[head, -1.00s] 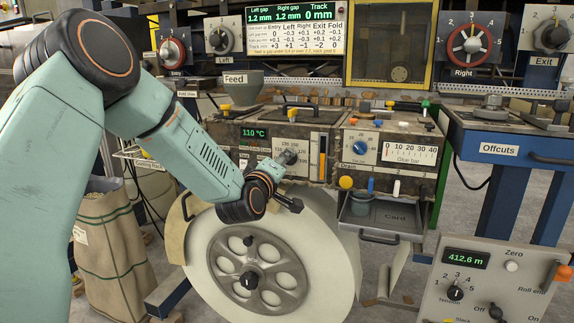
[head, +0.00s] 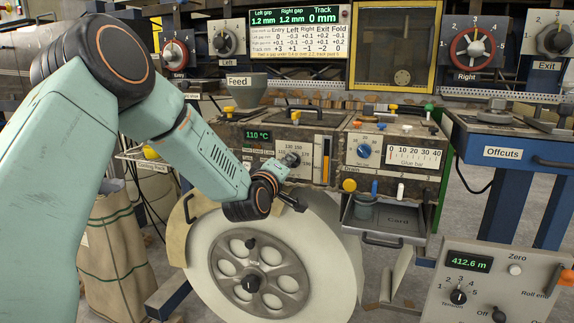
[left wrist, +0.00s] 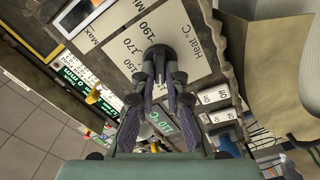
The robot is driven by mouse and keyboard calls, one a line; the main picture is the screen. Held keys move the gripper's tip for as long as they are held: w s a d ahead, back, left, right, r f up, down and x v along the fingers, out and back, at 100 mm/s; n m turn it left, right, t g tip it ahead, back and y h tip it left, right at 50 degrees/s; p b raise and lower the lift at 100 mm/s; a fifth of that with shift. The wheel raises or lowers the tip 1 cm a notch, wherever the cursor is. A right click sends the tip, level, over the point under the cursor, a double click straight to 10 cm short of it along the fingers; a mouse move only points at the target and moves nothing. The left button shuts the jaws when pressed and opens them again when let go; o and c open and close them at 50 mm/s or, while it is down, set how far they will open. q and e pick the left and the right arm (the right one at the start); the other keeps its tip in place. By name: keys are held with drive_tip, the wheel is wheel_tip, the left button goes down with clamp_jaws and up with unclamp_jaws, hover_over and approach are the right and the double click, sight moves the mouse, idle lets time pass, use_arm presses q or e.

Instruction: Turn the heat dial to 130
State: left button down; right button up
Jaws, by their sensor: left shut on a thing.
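The heat dial (left wrist: 158,52) is a black knob on a pale "Heat °C" plate (left wrist: 197,75) in the left wrist view. Marks such as 150, 170 and 190 show around it; its pointer is hidden. My left gripper (left wrist: 161,78) has its two fingers closed on the knob from either side. In the head view my left gripper (head: 289,162) reaches the same plate on the machine front, covering most of the dial. The green heat display (head: 258,135) beside it reads 110 °C. My right gripper is in neither view.
A large pale roll (head: 325,245) stands just below the gripper. The blue dial (head: 363,151) and glue bar scale (head: 413,156) are to the right. A card tray (head: 383,222) juts out below them. Switches (left wrist: 215,105) sit near the dial.

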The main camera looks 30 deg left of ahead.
use_arm(q)
drive_tip(key=shift+f, duration=0.1)
drive_tip(key=shift+d+m+p, duration=0.2)
drive_tip(key=shift+m+p, duration=2.65)
drive_tip(key=shift+m, duration=1.05)
drive_tip(key=c, duration=1.4)
unclamp_jaws()
drive_tip(key=v, duration=1.2)
drive_tip(key=shift+a, duration=0.1)
